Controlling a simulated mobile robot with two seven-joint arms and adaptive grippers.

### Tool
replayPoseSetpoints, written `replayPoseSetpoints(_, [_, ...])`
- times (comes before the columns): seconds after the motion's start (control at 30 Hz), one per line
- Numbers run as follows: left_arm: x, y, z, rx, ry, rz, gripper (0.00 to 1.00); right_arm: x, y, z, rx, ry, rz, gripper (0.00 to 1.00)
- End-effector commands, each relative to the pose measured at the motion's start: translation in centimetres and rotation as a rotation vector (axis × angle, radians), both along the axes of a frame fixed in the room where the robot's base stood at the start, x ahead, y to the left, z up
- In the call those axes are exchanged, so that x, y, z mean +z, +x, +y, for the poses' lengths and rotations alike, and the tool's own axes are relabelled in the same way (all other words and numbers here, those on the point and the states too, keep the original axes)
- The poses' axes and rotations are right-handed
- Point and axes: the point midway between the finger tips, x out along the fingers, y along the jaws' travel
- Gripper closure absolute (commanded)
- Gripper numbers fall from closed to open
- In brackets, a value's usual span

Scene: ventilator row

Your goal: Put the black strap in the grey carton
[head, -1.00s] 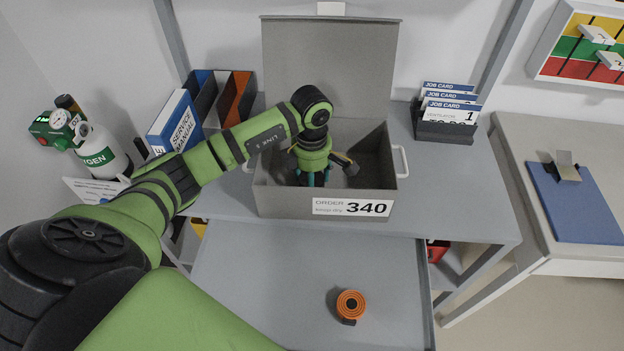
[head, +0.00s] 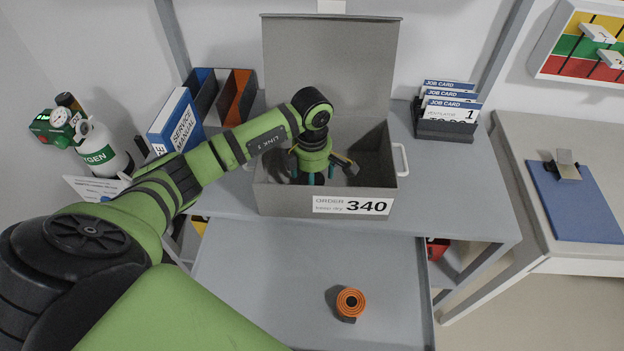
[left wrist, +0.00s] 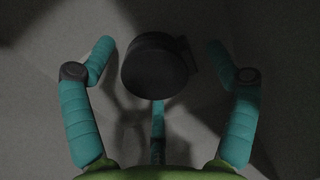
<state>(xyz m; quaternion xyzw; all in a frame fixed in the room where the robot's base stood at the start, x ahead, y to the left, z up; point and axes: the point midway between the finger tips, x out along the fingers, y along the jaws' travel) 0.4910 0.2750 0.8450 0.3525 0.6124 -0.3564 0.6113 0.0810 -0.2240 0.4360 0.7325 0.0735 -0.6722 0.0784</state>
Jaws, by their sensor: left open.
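The grey carton (head: 290,201) stands on the grey bench with its lid raised at the back and an "ORDER 340" label on its front. My left gripper (head: 318,182) points down inside the carton, its lower part partly hidden by the front wall. The left wrist view shows its teal fingers (left wrist: 160,75) spread open. A dark round roll, which looks like the black strap (left wrist: 155,66), lies between and beyond the fingertips, with gaps on both sides. In the head view I cannot make out the strap. My right gripper is not in view.
An orange roll (head: 350,303) sits on the lower grey shelf (head: 270,290). A blue service manual (head: 176,122) and file holders stand left of the carton. A job card rack (head: 446,120) stands to the right. A green-labelled oxygen cylinder (head: 102,150) is at far left.

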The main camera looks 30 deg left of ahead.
Motion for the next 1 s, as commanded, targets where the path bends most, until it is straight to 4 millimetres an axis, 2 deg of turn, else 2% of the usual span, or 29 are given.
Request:
replayPoseSetpoints(0.4, [8.4,0.2,0.1,0.0,0.002,-0.009,0.13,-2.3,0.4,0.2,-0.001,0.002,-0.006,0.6])
replayPoseSetpoints(0.5, [10.0,0.2,0.1,0.0,0.001,-0.008,0.13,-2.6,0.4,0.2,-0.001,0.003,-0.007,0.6])
replayPoseSetpoints(0.7, [11.5,0.1,0.1,-0.001,0.001,-0.003,0.13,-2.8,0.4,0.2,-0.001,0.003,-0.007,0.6])
replayPoseSetpoints(1.0, [11.7,0.1,0.1,0.0,0.0,-0.002,0.13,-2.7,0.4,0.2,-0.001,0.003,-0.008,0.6])
